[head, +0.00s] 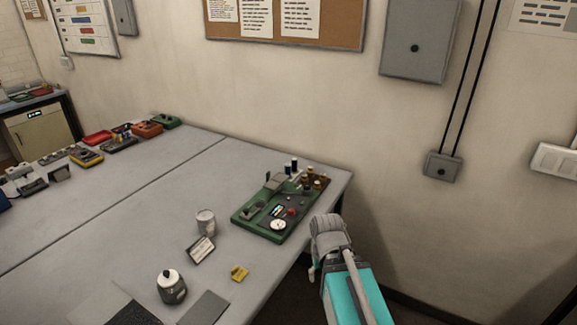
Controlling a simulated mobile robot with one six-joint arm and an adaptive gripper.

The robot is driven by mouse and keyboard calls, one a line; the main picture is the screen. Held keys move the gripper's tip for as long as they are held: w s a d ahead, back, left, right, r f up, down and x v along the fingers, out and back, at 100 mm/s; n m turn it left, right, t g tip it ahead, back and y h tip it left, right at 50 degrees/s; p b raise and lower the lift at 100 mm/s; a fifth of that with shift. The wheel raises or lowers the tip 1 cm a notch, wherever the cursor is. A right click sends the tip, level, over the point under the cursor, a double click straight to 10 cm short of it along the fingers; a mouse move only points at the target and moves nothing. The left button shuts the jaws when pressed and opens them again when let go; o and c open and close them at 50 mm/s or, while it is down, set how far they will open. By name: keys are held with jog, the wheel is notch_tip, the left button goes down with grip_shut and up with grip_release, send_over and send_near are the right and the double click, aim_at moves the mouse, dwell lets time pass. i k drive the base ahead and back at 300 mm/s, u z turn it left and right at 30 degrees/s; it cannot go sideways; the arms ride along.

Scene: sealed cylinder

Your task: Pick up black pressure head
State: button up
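I cannot single out the black pressure head with certainty. Small dark upright pieces (294,165) stand at the back edge of a green board (248,222), and other small dark parts lie on it. The board sits near the table's right end and also carries amber pieces, a red knob (291,211) and a round white dial (278,224). My arm comes up from the bottom right, with my gripper (326,240) just off the table's right edge, right of and nearer than the board. Its fingers are too small and turned away to read, and I see nothing held.
On the grey table (130,215) stand a metal cup (206,222), a small tilted card (201,249), a yellow piece (239,273) and a grey jar with a white-and-dark top (172,287). Several devices line the back left. The wall is behind the board.

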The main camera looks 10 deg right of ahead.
aim_at(295, 171)
jog(key=u, duration=0.05)
jog(key=i, duration=0.9)
jog(key=z, duration=0.1)
